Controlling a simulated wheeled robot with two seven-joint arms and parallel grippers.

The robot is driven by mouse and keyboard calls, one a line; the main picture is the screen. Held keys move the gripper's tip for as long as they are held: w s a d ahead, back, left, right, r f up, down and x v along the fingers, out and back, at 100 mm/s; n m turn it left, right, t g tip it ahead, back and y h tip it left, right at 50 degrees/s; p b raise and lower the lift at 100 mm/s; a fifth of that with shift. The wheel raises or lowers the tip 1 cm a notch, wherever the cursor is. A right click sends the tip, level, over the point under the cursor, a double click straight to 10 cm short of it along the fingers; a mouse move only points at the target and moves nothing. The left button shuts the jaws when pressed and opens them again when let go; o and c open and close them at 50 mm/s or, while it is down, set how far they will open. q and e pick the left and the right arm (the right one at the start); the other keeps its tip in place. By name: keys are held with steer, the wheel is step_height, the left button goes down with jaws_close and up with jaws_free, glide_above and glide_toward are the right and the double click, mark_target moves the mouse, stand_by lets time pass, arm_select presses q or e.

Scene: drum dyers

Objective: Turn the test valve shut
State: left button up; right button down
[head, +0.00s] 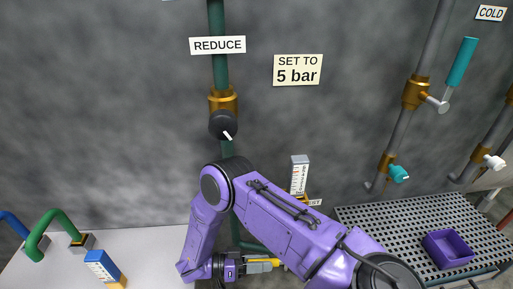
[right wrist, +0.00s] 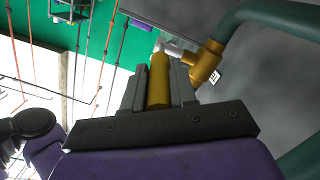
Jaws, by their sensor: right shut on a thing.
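The test valve shows in the right wrist view as a brass body (right wrist: 205,63) on a dark green pipe, with a yellow lever handle (right wrist: 158,82). My right gripper (right wrist: 160,75) is shut on this handle, with a dark finger on each side of it. In the head view my right gripper (head: 265,264) is low in the middle, and the yellow handle (head: 262,261) shows at its fingers. My purple right arm hides most of the valve body there and part of a label ending in "ST". My left gripper is in neither view.
A black reducer knob (head: 223,123) with a white pointer is on the green pipe above my arm. A white scale gauge (head: 300,173) stands just behind my arm. At right are a perforated rack (head: 375,226), a purple bin (head: 447,249) and a teal-handled valve (head: 460,62).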

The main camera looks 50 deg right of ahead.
steer(key=c, duration=0.9)
jaws_free()
